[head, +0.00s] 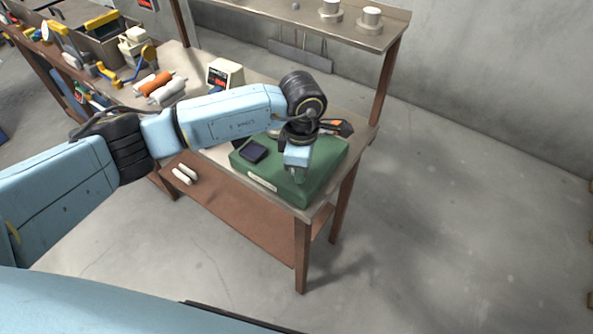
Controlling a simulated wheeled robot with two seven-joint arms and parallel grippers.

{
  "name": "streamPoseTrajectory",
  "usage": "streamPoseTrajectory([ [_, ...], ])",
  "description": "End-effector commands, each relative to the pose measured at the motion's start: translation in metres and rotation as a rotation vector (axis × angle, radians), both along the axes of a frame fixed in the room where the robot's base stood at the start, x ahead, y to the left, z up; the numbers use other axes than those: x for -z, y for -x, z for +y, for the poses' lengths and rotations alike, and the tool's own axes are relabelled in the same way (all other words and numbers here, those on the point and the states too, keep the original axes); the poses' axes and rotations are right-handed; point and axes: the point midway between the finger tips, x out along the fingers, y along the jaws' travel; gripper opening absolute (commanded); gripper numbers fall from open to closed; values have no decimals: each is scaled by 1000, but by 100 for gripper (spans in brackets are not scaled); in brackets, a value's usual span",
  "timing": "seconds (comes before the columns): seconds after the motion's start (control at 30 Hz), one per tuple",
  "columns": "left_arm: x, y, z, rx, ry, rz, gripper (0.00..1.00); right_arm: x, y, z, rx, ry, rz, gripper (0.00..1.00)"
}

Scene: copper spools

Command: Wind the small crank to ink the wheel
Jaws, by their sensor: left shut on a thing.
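A green machine housing (263,184) sits on the near right corner of the wooden workbench, with a dark square part (253,151) on its top and a pale label on its front. My left gripper (297,172) points down at the housing's top and is shut on what appears to be the small crank. The crank itself is mostly hidden behind the gripper and wrist. The inking wheel cannot be made out; my wrist covers part of the machine's back. My right gripper is not in view.
A cream device (225,73), an orange roll (155,83) and pale rolls lie on the bench (352,117) to the left. A raised shelf (320,27) with white spools (370,20) stands behind. The floor to the right is clear.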

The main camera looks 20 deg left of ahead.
Motion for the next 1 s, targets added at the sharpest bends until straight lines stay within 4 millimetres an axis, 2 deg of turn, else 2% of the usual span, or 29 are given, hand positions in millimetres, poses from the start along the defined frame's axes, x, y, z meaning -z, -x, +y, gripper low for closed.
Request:
streamPoseTrajectory([
  [0.4, 1, -10, -10, -396, -1, -2, 0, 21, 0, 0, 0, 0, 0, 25],
  [1.0, -1, -28, -17, -966, 2, -1, 0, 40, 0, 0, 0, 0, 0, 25],
])
